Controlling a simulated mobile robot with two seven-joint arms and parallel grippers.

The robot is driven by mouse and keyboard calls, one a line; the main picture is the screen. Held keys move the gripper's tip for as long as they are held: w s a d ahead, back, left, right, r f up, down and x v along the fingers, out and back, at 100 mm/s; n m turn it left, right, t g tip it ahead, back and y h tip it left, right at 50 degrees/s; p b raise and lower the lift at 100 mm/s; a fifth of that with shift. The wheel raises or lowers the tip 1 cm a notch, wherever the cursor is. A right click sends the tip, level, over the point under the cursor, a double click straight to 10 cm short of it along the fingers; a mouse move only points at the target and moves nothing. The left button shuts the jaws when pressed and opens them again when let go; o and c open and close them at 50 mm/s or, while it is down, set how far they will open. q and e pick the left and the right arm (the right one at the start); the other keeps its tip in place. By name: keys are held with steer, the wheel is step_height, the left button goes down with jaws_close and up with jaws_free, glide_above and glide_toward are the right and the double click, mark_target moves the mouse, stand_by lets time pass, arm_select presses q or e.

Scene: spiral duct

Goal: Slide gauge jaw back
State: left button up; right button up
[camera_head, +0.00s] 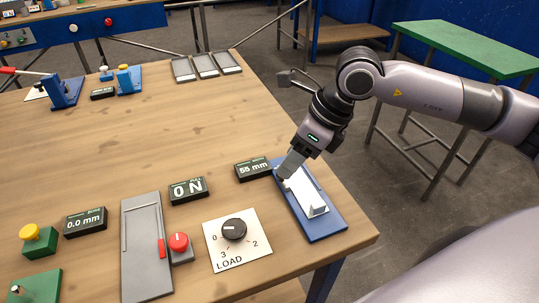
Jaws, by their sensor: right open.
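The gauge is a blue base plate (324,228) near the right edge of the wooden table. A white sliding jaw piece (309,198) lies along its top, with a raised part at the near end. A black display (253,169) beside its far end reads 55 mm. My right gripper (284,174) reaches in from the right and points down at the far end of the gauge. It is open, and its fingertips are close to the far end of the white piece; I cannot tell whether they touch it. My left gripper is out of view.
Left of the gauge are a LOAD dial panel (255,250), a red button (179,242), a grey slider plate (133,262) and displays reading 0 N (188,190) and 0.0 mm (86,221). Grey trays (206,65) lie at the back. The table's middle is clear.

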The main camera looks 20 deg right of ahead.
steer(key=shift+t+h, duration=0.3)
steer(key=shift+h, duration=0.2)
steer(key=shift+w+d+f+p, duration=0.15)
steer(key=shift+w+f, duration=0.4)
steer(key=shift+f, duration=0.45)
steer(key=shift+w+a+f+p, duration=0.1)
steer(key=shift+w+f+p, duration=0.1)
steer(key=shift+w+f, duration=0.55)
steer(key=shift+w+d+f+p, duration=0.15)
steer(key=shift+w+f, duration=0.2)
steer(key=shift+f, duration=0.85)
